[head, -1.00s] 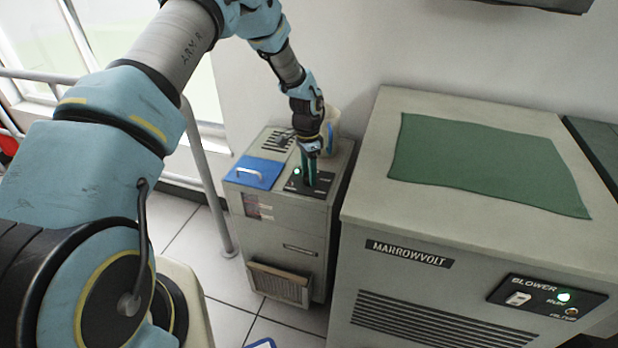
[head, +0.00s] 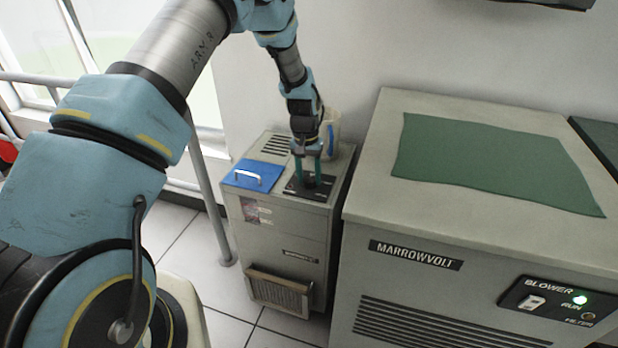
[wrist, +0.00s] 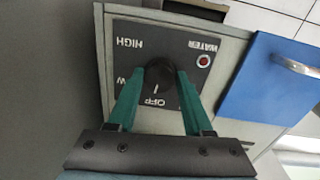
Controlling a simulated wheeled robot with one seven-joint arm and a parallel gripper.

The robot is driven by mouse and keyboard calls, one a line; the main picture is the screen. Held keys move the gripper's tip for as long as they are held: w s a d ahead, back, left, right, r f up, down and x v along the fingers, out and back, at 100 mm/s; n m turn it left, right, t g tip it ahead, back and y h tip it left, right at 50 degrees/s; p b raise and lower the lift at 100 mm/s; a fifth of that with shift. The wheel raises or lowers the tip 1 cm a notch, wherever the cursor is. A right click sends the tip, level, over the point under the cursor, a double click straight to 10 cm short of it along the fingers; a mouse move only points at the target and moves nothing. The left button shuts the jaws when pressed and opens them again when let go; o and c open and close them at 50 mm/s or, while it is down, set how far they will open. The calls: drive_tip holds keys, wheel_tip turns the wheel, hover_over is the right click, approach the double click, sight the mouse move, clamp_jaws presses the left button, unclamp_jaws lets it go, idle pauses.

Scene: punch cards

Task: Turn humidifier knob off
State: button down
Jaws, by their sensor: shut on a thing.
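The humidifier (head: 285,225) is a grey box cabinet against the wall, with a dark control panel (head: 325,192) on top. In the wrist view the panel (wrist: 130,60) appears upside down, with HIGH, OFF and WATER labels and a partly hidden label ending in W. Its round black knob (wrist: 160,80) has a white pointer mark at the OFF label. My gripper (wrist: 167,72) has its green fingers on either side of the knob, shut on it. In the head view my gripper (head: 308,180) reaches straight down to the panel, and its fingers hide the knob.
A blue lid with a handle (head: 257,176) lies beside the panel. A red lamp (wrist: 204,60) is by WATER. A pale jug (head: 330,130) stands behind my gripper. The large blower cabinet (head: 420,290) is close on the right; a grey rail (head: 212,205) stands left.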

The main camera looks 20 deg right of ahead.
sight(306, 179)
drive_tip(key=shift+n, duration=0.6)
drive_tip(key=shift+c, duration=1.6)
unclamp_jaws()
drive_tip(key=shift+r, duration=0.15)
wheel_tip(306, 179, up, 10)
drive_tip(key=b, duration=0.2)
drive_tip(key=shift+w+a+r, duration=0.15)
drive_tip(key=shift+a+r, duration=0.1)
drive_tip(key=shift+a, duration=0.05)
